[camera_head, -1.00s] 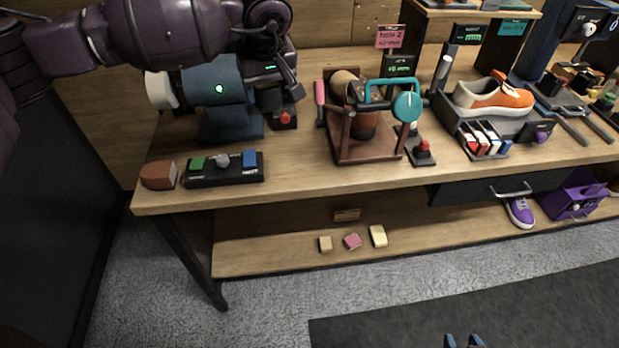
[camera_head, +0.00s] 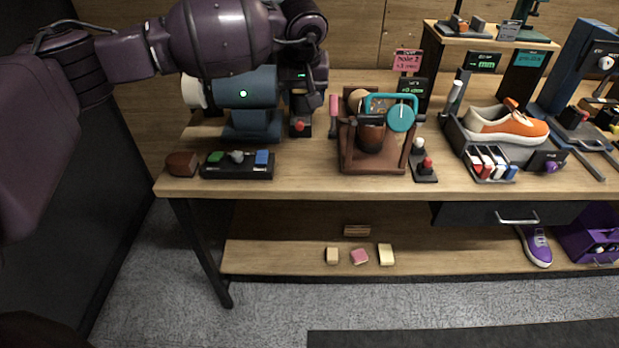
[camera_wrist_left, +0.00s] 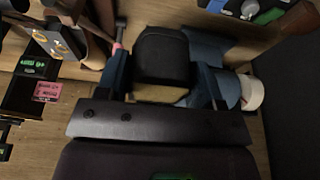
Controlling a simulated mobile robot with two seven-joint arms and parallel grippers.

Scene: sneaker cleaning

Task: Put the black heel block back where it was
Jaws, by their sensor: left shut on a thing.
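The black heel block (camera_wrist_left: 162,55) shows in the left wrist view as a dark, rounded block with a tan underside. My left gripper (camera_wrist_left: 162,82) is shut on it, with one blue finger on each side. In the head view my left gripper (camera_head: 308,100) is above the back left of the bench, just right of the blue machine (camera_head: 250,95). I cannot make out the block clearly there, as the dark gripper and wrist blend with it. My right gripper is not in view.
A brown wooden stand (camera_head: 375,160) with a teal ring clamp is right of the gripper. A black button box (camera_head: 237,166) and a brown brush (camera_head: 181,164) lie at the front left. An orange sneaker (camera_head: 507,124) stands on a grey rack. The front bench edge is fairly clear.

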